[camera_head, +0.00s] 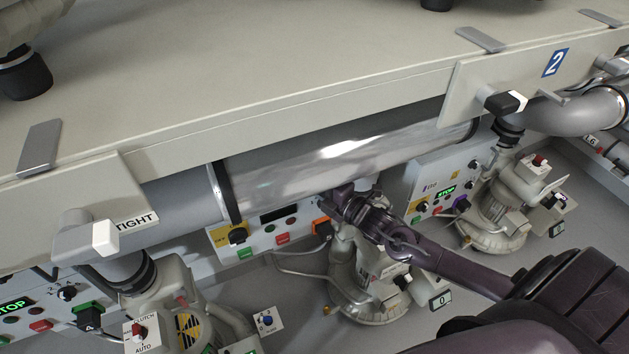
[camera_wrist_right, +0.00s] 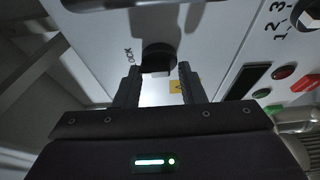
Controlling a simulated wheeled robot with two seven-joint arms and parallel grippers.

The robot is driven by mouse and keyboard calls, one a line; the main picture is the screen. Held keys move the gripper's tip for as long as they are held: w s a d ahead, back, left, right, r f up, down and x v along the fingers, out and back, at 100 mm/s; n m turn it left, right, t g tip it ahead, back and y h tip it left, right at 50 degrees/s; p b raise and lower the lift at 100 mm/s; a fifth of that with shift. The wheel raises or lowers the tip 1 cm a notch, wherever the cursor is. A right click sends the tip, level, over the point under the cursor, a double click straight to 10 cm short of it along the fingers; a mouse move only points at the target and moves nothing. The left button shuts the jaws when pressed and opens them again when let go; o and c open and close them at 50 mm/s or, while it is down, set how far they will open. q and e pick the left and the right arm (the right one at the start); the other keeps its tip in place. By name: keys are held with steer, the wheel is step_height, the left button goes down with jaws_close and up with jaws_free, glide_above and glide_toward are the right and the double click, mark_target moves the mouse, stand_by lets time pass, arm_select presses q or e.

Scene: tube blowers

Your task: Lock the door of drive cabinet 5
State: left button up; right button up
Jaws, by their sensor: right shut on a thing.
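My right gripper (camera_wrist_right: 159,82) has its two black fingers on either side of a round black knob (camera_wrist_right: 158,56) on a light panel, and it is shut on that knob. Partly visible lettering that reads "OCK" stands beside the knob. In the head view the right gripper (camera_head: 345,200) reaches in from the right, under the clear pipe section. There its fingertips and the knob cannot be made out. I cannot read a cabinet number on this panel. My left gripper is not in view.
A control panel (camera_head: 271,239) with buttons and a yellow-backed switch is left of the gripper. A blower (camera_head: 368,275) stands below my forearm. The large pipe (camera_head: 340,168) and tabletop (camera_head: 230,85) lie above. In the wrist view a dark display (camera_wrist_right: 247,82) and red buttons are close at right.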

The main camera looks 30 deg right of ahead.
steer(key=shift+w+d+r, duration=0.1)
steer(key=shift+w+r, duration=0.1)
steer(key=shift+r, duration=0.45)
steer(key=o, duration=0.8)
steer(key=shift+s+f, duration=0.1)
steer(key=shift+f, duration=0.2)
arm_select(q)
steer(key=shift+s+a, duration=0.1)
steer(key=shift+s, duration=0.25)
arm_select(e)
steer(key=v, duration=0.7)
steer(key=shift+s, duration=0.4)
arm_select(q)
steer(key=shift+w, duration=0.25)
